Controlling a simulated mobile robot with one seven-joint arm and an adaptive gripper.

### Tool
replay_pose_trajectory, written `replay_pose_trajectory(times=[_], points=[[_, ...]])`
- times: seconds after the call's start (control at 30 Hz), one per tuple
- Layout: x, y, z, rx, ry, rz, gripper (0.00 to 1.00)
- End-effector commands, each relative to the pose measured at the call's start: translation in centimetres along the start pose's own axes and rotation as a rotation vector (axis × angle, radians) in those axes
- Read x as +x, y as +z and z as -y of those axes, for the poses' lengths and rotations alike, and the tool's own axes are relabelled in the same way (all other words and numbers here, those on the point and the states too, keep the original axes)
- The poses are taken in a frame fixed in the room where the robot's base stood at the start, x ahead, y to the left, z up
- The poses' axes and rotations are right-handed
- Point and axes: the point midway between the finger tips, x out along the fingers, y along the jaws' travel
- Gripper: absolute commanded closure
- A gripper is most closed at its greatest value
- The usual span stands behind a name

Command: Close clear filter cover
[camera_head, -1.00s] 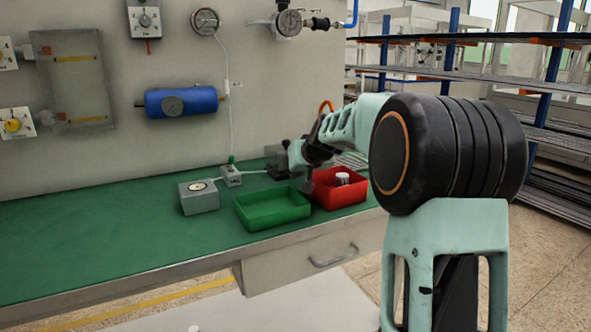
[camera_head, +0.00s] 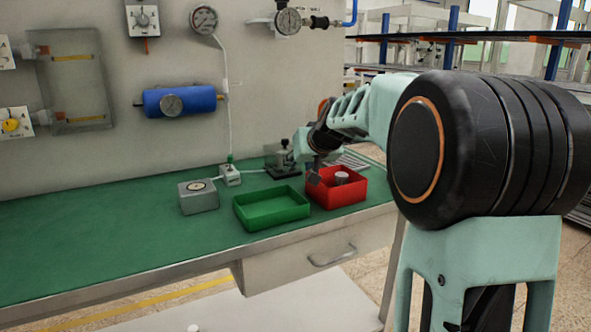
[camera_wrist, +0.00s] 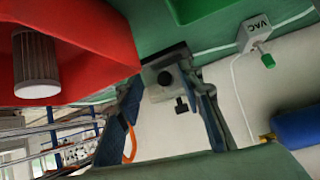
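A grey device with a dark base and a small knob (camera_head: 281,158) stands at the back of the green bench; it also shows in the wrist view (camera_wrist: 163,80). A grey see-through-looking panel (camera_head: 75,80) hangs on the wall at left. I cannot tell which of these carries the clear filter cover. A ribbed filter cylinder with a pale end stands in the red bin, seen in the wrist view (camera_wrist: 36,62). My gripper (camera_head: 313,178) hangs over the red bin's left part; its two fingers are apart and empty in the wrist view (camera_wrist: 168,92).
The red bin (camera_head: 350,194) and the green bin (camera_head: 273,213) sit side by side on the bench. A grey box with a round top (camera_head: 198,200) and a small VAC block (camera_head: 230,176) stand to their left. The bench's left side is clear. A blue cylinder (camera_head: 180,101) is on the wall.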

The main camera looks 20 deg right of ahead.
Motion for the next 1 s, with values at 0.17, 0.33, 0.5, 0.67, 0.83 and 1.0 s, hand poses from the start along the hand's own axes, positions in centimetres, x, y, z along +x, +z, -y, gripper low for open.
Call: replay_pose_trajectory(times=[0.17,0.33,0.5,0.67,0.83,1.0], points=[[-3.5,-0.1,-0.1,0.000,0.002,-0.003,0.66],[-5.7,0.0,-0.1,0.001,0.001,0.000,0.66],[-6.6,0.1,-0.1,0.000,0.001,0.001,0.66],[-6.7,0.1,0.0,0.000,0.000,0.001,0.66],[-6.7,0.1,0.0,0.001,0.000,0.001,0.66],[-6.3,-0.1,0.4,0.028,0.014,0.000,0.66]])
